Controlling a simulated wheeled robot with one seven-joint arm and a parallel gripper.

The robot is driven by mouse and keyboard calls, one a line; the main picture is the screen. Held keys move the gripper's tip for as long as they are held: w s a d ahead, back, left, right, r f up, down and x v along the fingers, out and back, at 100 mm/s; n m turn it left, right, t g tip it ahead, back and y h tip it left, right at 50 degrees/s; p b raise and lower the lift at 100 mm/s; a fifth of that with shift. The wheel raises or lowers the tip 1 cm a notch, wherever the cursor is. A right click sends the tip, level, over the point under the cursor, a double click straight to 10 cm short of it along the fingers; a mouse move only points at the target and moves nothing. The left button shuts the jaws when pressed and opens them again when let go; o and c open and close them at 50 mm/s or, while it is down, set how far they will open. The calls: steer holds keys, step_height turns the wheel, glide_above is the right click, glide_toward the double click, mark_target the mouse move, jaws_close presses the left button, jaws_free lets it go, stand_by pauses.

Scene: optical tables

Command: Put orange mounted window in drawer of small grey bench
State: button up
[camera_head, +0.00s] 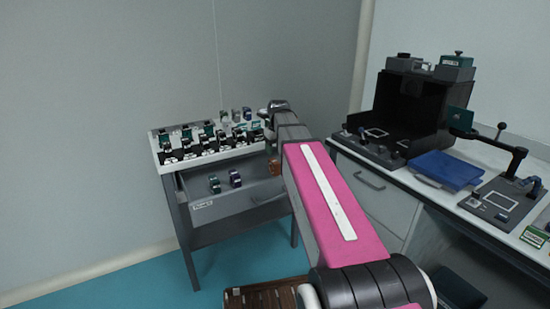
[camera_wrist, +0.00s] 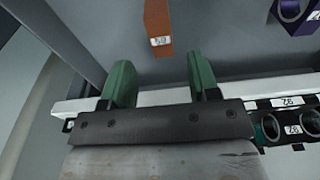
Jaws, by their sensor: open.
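The orange mounted window (camera_wrist: 158,28) shows in the wrist view as an orange block with a white number label, against the grey inside of the open drawer. It is just beyond my fingertips and apart from them. It also shows in the head view (camera_head: 275,167), beside my arm at the right part of the drawer (camera_head: 250,194). Whether it touches the drawer floor is hard to tell. My gripper (camera_wrist: 158,82) is open, with its two green fingers spread and nothing between them. In the head view my arm hides most of the gripper and part of the small grey bench (camera_head: 183,217).
Two dark mounted parts stand in the drawer, one (camera_head: 214,184) left of a purple one (camera_head: 235,178). The bench top (camera_head: 165,169) carries several mounted optics in rows, close to my gripper. A white bench (camera_head: 380,192) with a black enclosure (camera_head: 418,105) stands to the right.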

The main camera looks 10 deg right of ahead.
steer(key=shift+s+r, duration=0.15)
steer(key=shift+r, duration=0.8)
stand_by(0.5)
